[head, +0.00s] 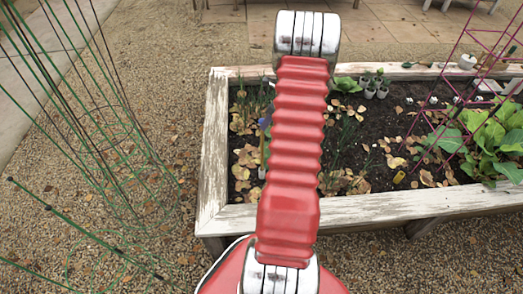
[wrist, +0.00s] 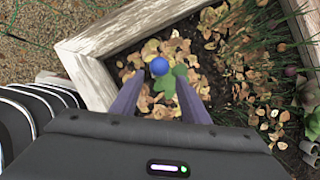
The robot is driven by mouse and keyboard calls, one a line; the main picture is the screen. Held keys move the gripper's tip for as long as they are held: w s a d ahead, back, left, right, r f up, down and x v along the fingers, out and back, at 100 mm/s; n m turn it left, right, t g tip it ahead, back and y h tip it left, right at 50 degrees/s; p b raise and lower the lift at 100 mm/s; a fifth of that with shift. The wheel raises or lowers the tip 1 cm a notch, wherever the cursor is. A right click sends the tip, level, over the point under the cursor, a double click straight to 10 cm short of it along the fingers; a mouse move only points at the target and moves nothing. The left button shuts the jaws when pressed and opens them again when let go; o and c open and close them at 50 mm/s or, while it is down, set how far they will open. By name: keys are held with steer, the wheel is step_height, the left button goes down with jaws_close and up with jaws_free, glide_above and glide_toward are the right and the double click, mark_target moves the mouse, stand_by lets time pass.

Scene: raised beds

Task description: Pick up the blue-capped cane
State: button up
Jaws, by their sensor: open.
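The blue cap (wrist: 159,66) of the cane shows in the wrist view as a round ball, seen from above, just beyond the fingertips of my gripper (wrist: 159,82). My gripper is open, with one dark finger on each side below the cap. Nothing is held. The cane's shaft is hidden beneath the cap in this view. In the head view the blue-capped cane (head: 263,150) stands upright in the left part of the bed, partly covered by my red arm.
The raised bed's wooden frame (head: 214,150) surrounds soil with dry leaves. Wire cages stand left (head: 90,130) and right (head: 470,90). Small pots (head: 370,90) stand near the back edge.

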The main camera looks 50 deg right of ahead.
steer(key=shift+x, duration=2.6)
steer(key=shift+w, duration=0.1)
steer(key=x, duration=0.5)
steer(key=shift+w+a, duration=0.25)
steer(key=shift+c, duration=0.3)
jaws_close()
